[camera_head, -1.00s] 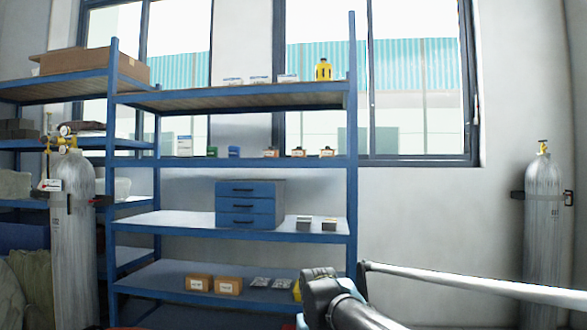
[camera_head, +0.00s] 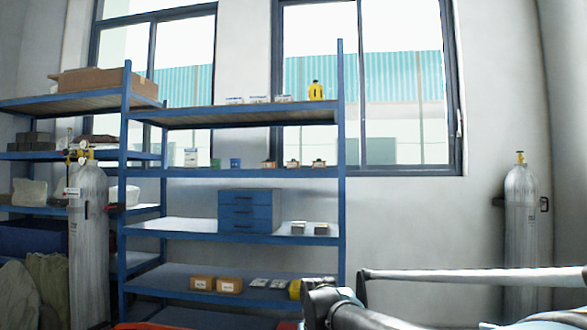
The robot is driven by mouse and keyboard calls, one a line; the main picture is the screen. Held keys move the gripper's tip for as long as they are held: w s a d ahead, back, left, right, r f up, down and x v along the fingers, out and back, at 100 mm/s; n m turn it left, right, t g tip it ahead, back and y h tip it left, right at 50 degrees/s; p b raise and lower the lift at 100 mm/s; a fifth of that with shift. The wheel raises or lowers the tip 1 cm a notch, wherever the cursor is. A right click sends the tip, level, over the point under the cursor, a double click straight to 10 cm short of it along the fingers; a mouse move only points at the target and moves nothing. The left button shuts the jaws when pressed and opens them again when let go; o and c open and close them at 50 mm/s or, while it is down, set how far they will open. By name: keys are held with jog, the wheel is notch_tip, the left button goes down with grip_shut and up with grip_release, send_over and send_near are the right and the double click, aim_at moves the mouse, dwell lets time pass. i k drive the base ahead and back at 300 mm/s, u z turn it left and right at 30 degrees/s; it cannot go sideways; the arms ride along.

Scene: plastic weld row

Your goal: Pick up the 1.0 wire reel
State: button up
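I cannot tell for certain which item is the 1.0 wire reel; no label is readable at this size. On the blue shelf's second level from the top are a small green item (camera_head: 215,163) and a small blue item (camera_head: 235,163), which may be reels. To their right stand small orange-and-dark items (camera_head: 268,164), (camera_head: 292,164) and (camera_head: 318,164). Part of my arm shows at the bottom right, in front of the shelf's lower right corner. My gripper's fingers do not show.
The blue shelf (camera_head: 230,174) also holds a blue drawer cabinet (camera_head: 249,211), cardboard boxes (camera_head: 229,285) and a yellow bottle (camera_head: 316,91). Gas cylinders stand left (camera_head: 88,240) and right (camera_head: 521,235). An orange edge (camera_head: 145,326) shows at the bottom.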

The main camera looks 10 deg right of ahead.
aim_at(292, 164)
jog(key=z, duration=0.2)
jog(key=i, duration=1.35)
jog(key=u, duration=0.05)
